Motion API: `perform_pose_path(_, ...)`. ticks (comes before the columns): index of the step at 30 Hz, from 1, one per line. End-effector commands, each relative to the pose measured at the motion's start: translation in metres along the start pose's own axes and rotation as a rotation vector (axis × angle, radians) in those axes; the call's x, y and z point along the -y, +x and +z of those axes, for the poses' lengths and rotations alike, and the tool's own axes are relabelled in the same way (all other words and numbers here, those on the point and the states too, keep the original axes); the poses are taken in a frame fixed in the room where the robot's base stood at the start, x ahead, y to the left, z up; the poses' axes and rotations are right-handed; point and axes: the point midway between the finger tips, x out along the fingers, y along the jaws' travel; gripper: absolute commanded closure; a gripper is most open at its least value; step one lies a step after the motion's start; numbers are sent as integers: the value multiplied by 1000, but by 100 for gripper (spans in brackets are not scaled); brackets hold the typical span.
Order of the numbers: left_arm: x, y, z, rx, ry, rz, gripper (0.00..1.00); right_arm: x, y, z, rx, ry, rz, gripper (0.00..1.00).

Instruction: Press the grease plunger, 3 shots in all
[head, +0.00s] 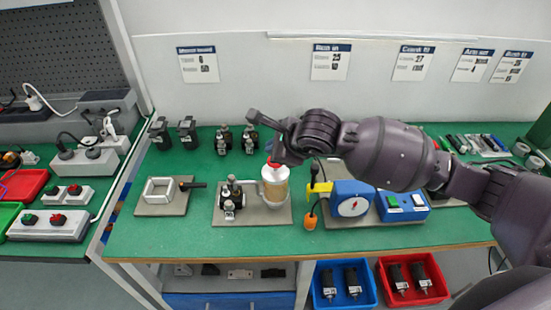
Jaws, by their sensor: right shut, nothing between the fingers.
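The grease dispenser (275,187) is a jar with amber contents and a white top, on a grey plate on the green bench. Its red plunger (270,163) shows just under my right gripper, which hides part of it. My right gripper (277,153) is shut and empty, right over the plunger. I cannot tell whether it touches the plunger. My left gripper is not in view.
A dark valve-like part (230,197) stands on the same plate, left of the jar. A blue gauge box (351,199) with a yellow part is close on the right. A grey clamp plate (163,194) lies left. Red (412,278) and blue bins stand below the bench.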

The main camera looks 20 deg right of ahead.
Motion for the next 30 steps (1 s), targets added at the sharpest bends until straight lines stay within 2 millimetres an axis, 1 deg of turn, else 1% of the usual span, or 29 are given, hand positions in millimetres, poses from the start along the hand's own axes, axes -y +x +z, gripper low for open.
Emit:
perform_pose_path(21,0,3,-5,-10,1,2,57,0,0,0,0,0,0,100)
perform_pose_path(26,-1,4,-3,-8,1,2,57,-1,1,-1,0,0,0,100)
perform_pose_path(30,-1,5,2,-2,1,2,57,-4,5,-3,-1,1,1,100)
